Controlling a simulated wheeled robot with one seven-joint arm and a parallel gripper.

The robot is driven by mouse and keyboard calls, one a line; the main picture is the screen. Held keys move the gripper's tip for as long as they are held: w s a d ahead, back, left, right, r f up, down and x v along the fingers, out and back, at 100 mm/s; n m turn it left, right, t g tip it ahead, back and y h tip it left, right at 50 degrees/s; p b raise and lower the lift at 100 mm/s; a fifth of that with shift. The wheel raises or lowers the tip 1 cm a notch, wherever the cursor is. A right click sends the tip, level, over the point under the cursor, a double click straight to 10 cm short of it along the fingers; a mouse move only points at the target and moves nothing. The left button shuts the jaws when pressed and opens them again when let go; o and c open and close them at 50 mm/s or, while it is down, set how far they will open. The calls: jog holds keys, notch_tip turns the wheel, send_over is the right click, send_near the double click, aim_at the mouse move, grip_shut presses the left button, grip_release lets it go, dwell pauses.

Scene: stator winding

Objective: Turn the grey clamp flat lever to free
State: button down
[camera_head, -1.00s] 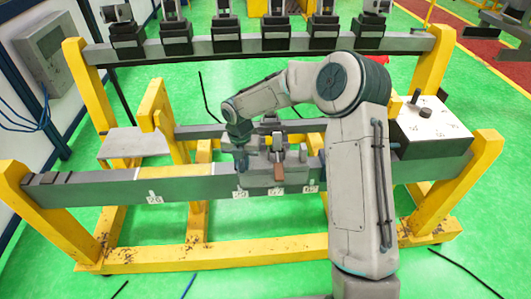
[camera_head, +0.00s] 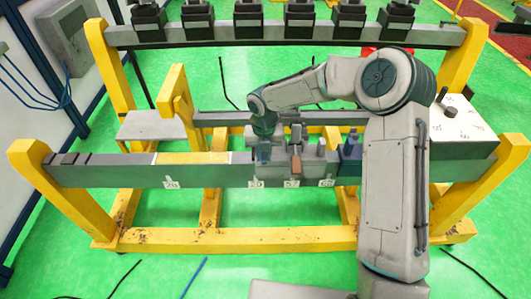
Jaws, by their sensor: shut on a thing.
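The grey clamp (camera_head: 310,157) sits on the front grey beam, near the middle of the view. A brownish upright tab (camera_head: 296,165) is on its front, with small grey upright parts above it. My gripper (camera_head: 263,153) points down at the left end of the clamp, below the dark wrist of my arm. It is shut on a small part there, which I take to be the flat lever. The fingertips and the lever are too small and too covered to show the lever's angle.
White number tags hang along the front beam (camera_head: 110,172). A yellow strip (camera_head: 193,158) lies on its top, left of the clamp. A dark blue block (camera_head: 350,146) stands right of the clamp. A white box with a black knob (camera_head: 460,120) is at the right.

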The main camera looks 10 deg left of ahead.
aim_at(264, 157)
jog(key=c, duration=1.4)
grip_release()
jog(key=shift+o, duration=0.2)
jog(key=shift+r, duration=0.1)
notch_tip(264, 157, up, 14)
jog(key=b, duration=0.1)
jog(key=shift+b, duration=0.35)
jog(key=s+d+r+n+t, duration=0.1)
jog(key=s+d+r+n, duration=0.1)
jog(key=s+d+n, duration=1)
jog(key=s+d+r+n+t, duration=0.2)
jog(key=s+d+n, duration=1)
jog(key=n, duration=1)
jog(key=shift+s+d+r+t, duration=0.3)
jog(key=shift+s+r, duration=0.2)
jog(key=shift+r, duration=0.3)
